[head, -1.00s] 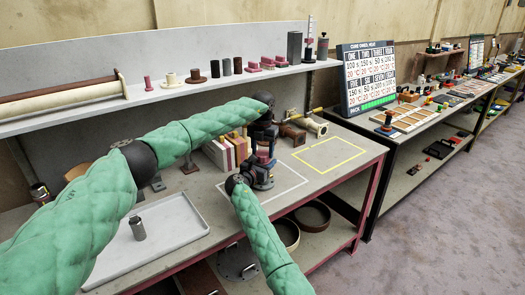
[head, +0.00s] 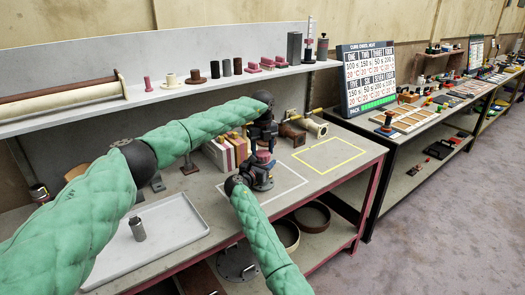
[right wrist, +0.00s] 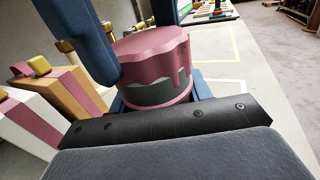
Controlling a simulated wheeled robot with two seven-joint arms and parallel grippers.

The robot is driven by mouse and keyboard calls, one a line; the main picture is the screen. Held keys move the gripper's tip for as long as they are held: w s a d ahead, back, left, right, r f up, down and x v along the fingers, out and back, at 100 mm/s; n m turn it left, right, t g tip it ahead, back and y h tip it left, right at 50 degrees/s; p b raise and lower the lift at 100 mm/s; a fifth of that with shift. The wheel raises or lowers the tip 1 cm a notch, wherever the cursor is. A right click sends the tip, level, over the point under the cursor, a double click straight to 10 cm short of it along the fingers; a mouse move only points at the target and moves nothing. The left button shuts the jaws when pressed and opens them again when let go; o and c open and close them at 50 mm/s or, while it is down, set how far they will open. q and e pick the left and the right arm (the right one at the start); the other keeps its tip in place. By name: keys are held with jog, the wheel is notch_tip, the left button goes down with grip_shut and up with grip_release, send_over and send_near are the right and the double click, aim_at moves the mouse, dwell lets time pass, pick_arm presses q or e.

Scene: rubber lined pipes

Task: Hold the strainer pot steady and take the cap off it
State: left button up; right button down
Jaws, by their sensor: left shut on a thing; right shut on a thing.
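The strainer pot (head: 262,180) stands upright inside a white outlined square on the bench. Its pink top, which I take as the cap (right wrist: 152,52), shows in the right wrist view with a wavy lower edge above a dark grey band and a pink rim. My left gripper (head: 264,143) reaches down from above, and its blue fingers (right wrist: 88,42) are shut on the cap. My right gripper (head: 250,181) comes in low from the front and is shut on the pot's body; the pot hides much of its fingers. Whether the cap is clear of the pot I cannot tell.
Upright coloured slabs (head: 226,152) stand left of the pot. A white tray (head: 185,235) with a small metal cylinder (head: 138,229) lies further left. A cream pipe piece (head: 314,125) lies behind. The yellow outlined area (head: 330,155) to the right is empty.

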aim_at(262, 153)
pick_arm(q)
jog(key=shift+r, duration=1.1)
pick_arm(e)
jog(key=shift+d, duration=0.1)
dwell(0.4)
pick_arm(q)
jog(key=shift+r, duration=1.95)
pick_arm(e)
jog(key=c, duration=0.6)
grip_release()
